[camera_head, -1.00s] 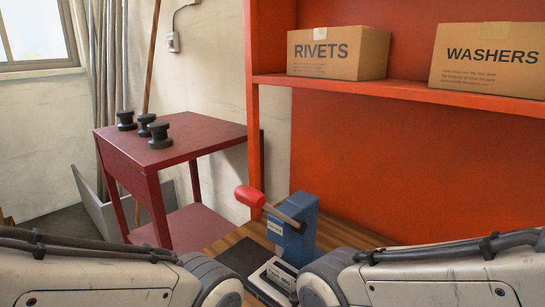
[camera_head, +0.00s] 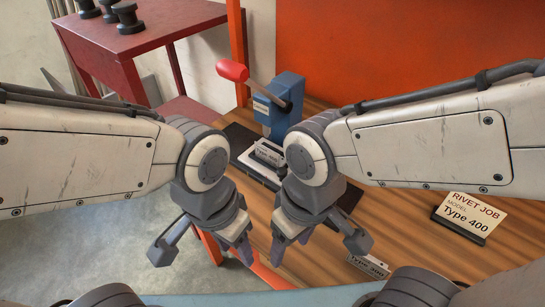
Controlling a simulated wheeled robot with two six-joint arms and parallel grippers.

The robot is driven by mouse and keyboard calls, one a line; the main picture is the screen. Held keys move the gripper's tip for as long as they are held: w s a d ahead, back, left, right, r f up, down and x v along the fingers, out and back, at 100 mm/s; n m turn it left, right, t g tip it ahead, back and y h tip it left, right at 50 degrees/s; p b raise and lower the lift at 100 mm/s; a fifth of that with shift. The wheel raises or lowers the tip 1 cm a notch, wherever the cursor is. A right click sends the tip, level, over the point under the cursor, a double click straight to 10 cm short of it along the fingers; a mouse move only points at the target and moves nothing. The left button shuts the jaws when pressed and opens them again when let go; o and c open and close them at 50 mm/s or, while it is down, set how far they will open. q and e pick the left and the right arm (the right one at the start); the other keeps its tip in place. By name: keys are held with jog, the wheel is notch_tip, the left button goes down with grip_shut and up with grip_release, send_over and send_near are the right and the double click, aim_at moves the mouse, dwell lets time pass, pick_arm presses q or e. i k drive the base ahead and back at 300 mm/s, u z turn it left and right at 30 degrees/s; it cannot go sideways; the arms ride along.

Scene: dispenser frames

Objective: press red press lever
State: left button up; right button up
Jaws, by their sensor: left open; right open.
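The red press lever (camera_head: 232,70) is a red grip on a grey arm, raised to the upper left of a blue press (camera_head: 278,105) on the wooden bench. A metal plate labelled Type 400 (camera_head: 268,153) lies at the press base, partly hidden by my arms. My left gripper (camera_head: 247,255) points down near the bench's front edge, open and empty. My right gripper (camera_head: 291,240) is close to its right, open and empty over the bench. Both are nearer to me than the press and apart from the lever.
A card reading Rivet Job Model Type 400 (camera_head: 466,218) stands on the wooden bench (camera_head: 420,250) at the right. Another label, partly hidden, reads Type 300 (camera_head: 369,264). A dark red side table (camera_head: 150,38) holds black knobs at the upper left.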

aim_at(236, 73)
jog(key=z, duration=0.05)
jog(key=k, duration=0.5)
jog(key=u, duration=0.9)
jog(key=i, duration=0.7)
jog(key=z, duration=1)
